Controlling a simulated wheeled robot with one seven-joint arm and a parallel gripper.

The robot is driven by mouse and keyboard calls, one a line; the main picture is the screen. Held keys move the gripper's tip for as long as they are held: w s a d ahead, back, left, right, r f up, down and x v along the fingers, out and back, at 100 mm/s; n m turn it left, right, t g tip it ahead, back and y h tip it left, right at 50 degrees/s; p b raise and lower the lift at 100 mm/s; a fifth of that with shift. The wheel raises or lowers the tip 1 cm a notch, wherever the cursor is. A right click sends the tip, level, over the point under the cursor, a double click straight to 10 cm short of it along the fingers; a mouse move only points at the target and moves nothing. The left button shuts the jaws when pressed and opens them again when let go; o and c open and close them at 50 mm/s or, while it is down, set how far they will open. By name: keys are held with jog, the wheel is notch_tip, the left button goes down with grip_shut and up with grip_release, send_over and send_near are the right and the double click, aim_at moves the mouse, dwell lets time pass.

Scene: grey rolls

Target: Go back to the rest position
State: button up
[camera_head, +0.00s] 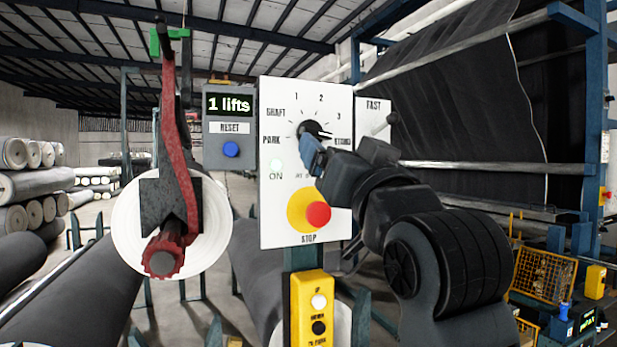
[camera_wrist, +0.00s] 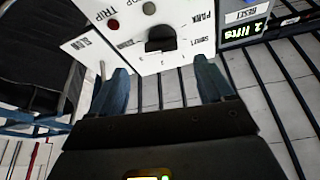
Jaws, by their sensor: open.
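My gripper (camera_head: 313,154) is in front of the white control panel (camera_head: 277,215), just below the black rotary knob (camera_head: 309,128) in the head view. In the wrist view its two blue fingers (camera_wrist: 165,80) stand wide apart with nothing between them. The knob (camera_wrist: 161,40) shows beyond the fingertips there, and a gap seems to lie between. The knob's pointer is turned to the right in the head view. My arm comes in from the lower right and covers part of the panel's right side.
The panel carries a red stop button (camera_head: 318,214) on a yellow ring. A grey box (camera_head: 214,151) left of it reads "1 lifts". A red lever (camera_head: 178,150) stands before a white roll end (camera_head: 127,225). A "FAST" plate with a pale lever (camera_head: 378,123) is close above my arm.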

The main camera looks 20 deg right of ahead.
jog(key=s+f+n+g+y, duration=0.1)
jog(key=s+f, duration=0.3)
jog(key=f, duration=0.6)
jog(key=s+f+n+g, duration=0.1)
jog(key=s+f, duration=0.2)
jog(key=f, duration=0.7)
jog(key=s+f+g+y, duration=0.1)
jog(key=s+f, duration=0.3)
jog(key=f, duration=0.6)
jog(key=s+f+g, duration=0.2)
jog(key=s+f, duration=0.4)
jog(key=s, duration=0.9)
jog(key=s+f+n+g, duration=0.1)
jog(key=s+f, duration=0.4)
jog(key=s, duration=1)
jog(key=shift+s+f+g, duration=0.35)
jog(key=shift+g, duration=0.45)
